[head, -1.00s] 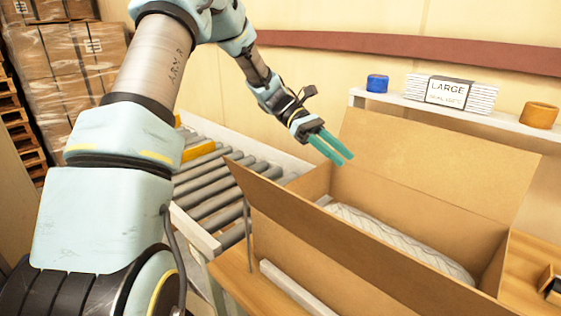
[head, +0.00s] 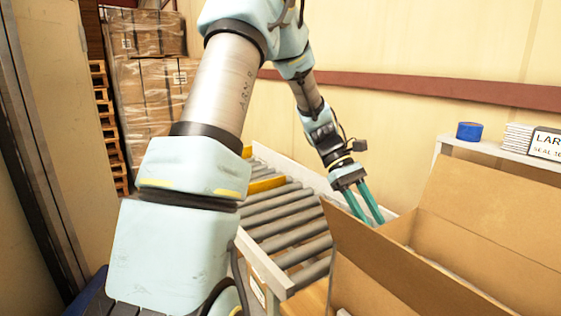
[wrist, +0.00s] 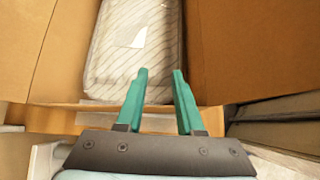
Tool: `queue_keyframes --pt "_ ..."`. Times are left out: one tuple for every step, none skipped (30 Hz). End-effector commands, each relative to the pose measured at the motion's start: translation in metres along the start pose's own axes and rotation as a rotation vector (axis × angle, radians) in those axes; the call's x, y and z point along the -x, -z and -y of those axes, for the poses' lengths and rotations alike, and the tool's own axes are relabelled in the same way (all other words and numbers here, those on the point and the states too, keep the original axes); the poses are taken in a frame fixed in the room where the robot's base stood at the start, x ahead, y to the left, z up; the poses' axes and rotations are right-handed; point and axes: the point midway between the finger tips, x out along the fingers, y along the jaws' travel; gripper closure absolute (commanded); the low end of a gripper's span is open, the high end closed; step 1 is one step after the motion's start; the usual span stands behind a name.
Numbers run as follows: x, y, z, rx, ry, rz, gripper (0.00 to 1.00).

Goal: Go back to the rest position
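My gripper (head: 368,212) has two teal fingers and is over the left end of the open cardboard box (head: 470,240) in the head view. In the wrist view the fingers (wrist: 157,75) stand apart with nothing between them. A wrapped, quilted white pillow (wrist: 135,40) lies inside the box, beyond the fingertips in the wrist view.
A roller conveyor (head: 290,218) runs left of the box. A shelf (head: 480,145) behind the box carries a blue tape roll (head: 469,131) and a labelled stack (head: 535,140). Wrapped cartons (head: 150,90) stand at the back left, beside wooden pallets (head: 112,135).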

Motion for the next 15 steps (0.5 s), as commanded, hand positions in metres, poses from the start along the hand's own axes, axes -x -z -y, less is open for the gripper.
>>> queue_keyframes --pt "0.005 0.006 0.013 -0.018 0.001 -0.059 0.63" --pt "0.008 0.011 0.021 -0.033 0.003 -0.096 0.63" --pt "0.012 0.018 0.032 -0.055 0.007 -0.147 0.63" --pt "0.015 0.022 0.04 -0.071 0.012 -0.187 0.63" --pt "0.019 0.028 0.05 -0.091 0.017 -0.23 0.63" --pt "0.025 0.034 0.065 -0.12 0.027 -0.292 0.63" --pt "0.03 0.04 0.077 -0.145 0.036 -0.343 0.63" --pt "0.036 0.045 0.09 -0.172 0.047 -0.398 0.63" --pt "0.045 0.052 0.109 -0.215 0.067 -0.475 0.63" --pt "0.052 0.057 0.125 -0.25 0.085 -0.536 0.63" --pt "0.059 0.061 0.14 -0.288 0.104 -0.597 0.63" --pt "0.068 0.065 0.16 -0.336 0.131 -0.672 0.63" --pt "0.073 0.068 0.172 -0.374 0.152 -0.723 0.63" --pt "0.078 0.069 0.184 -0.407 0.172 -0.768 0.63" --pt "0.083 0.07 0.197 -0.449 0.198 -0.819 0.63"
